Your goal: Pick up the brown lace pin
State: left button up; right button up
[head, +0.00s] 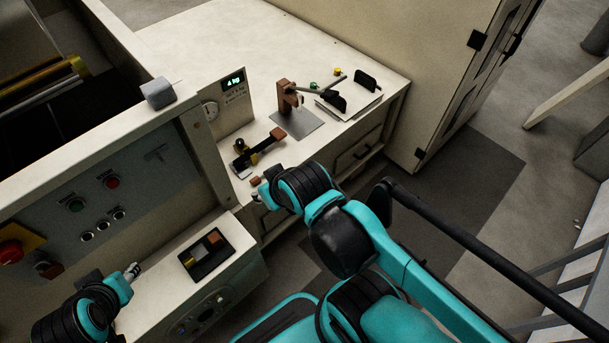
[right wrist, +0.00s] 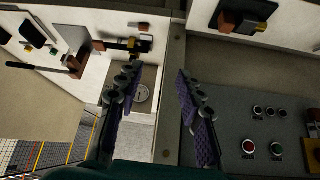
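A small brown block (head: 255,181), possibly the brown lace pin, lies on the counter beside the toggle clamp; it also shows in the right wrist view (right wrist: 144,26). It is too small to identify surely. My right gripper (head: 257,193) is near it, mostly hidden by its own arm in the head view. In the right wrist view its two fingers (right wrist: 160,88) are wide apart with nothing between them, and the block lies beyond the left finger. My left gripper (head: 133,270) is over the lower left ledge; its finger opening is too small to judge.
A black tray (head: 193,264) with brown and yellow pieces sits on the ledge. A clamp with a brown handle (head: 277,134) and a brown post (head: 287,97) with a lever stand on the counter. A grey block (head: 158,93) rests on the hopper rim.

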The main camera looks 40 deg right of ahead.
aim_at(256, 180)
jog(key=z, duration=0.75)
jog(key=i+l+z, duration=0.1)
jog(key=l+z, duration=0.25)
jog(key=i+l+z, duration=0.1)
jog(key=l+z, duration=0.25)
jog(key=j, duration=0.1)
